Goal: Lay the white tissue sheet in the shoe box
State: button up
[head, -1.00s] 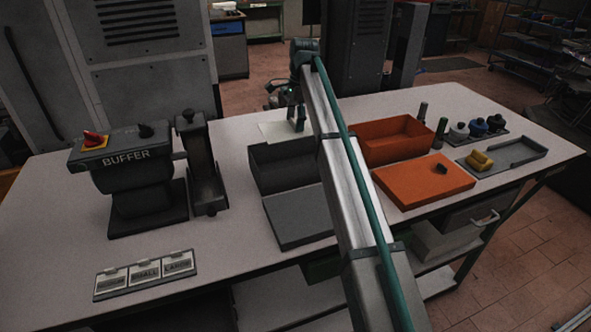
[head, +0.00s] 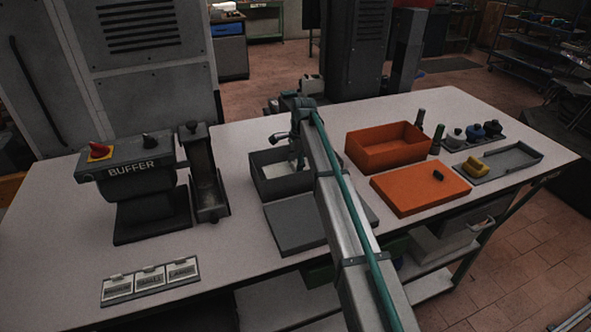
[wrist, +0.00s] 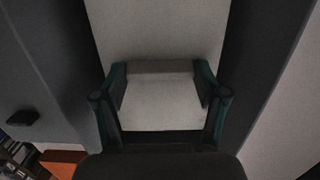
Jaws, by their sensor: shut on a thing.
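The white tissue sheet (head: 286,179) shows inside the open dark grey shoe box (head: 262,187) in the head view. My gripper (head: 298,162) reaches down into this box from above and is shut on the sheet. In the wrist view the pale sheet (wrist: 160,30) runs between dark grey walls on the left and right, with my gripper (wrist: 160,72) over it. I cannot tell whether the sheet touches the box floor all over. My arm hides the box's right part.
The grey lid (head: 295,226) lies in front of the grey box. An orange box (head: 375,158) and orange lid (head: 420,190) are to the right. A buffer machine (head: 140,175) and label cards (head: 150,282) are on the left. A grey tray (head: 520,157) holds a yellow item.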

jog(key=shift+f+p, duration=0.3)
jog(key=shift+f, duration=1.15)
jog(key=shift+f, duration=0.15)
jog(key=o, duration=0.8)
jog(key=shift+c, duration=0.2)
notch_tip(320, 180, up, 12)
jog(key=d+b, duration=0.1)
jog(key=b, duration=0.2)
jog(key=shift+w+d, duration=0.15)
jog(key=shift+w, duration=0.15)
